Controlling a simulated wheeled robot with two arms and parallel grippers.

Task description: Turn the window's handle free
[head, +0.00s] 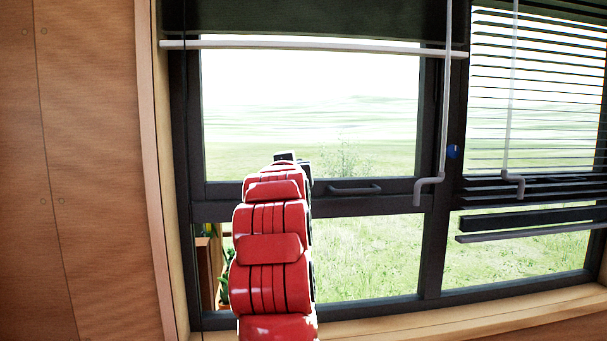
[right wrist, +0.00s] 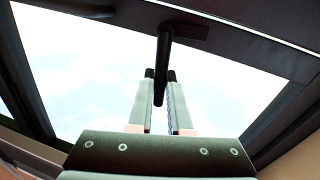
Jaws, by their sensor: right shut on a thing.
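In the right wrist view the window's handle (right wrist: 164,52) is a dark lever that juts from a mount on the dark window frame (right wrist: 235,42). My right gripper (right wrist: 160,75) has its two fingers on either side of the lever and is shut on it. In the head view my red right arm reaches up to the window, with the gripper (head: 292,158) at its far end, small and mostly hidden. The arm hides the held handle there. The dark window frame (head: 432,250) surrounds the panes. My left gripper is not in view.
A dark bar handle (head: 355,189) sits on the crossbar right of my arm. Two pale cranked rods (head: 443,110) (head: 508,130) hang before the window. Blinds (head: 535,85) cover the right pane. A wooden sill (head: 480,312) runs below; a wooden wall (head: 80,170) stands left.

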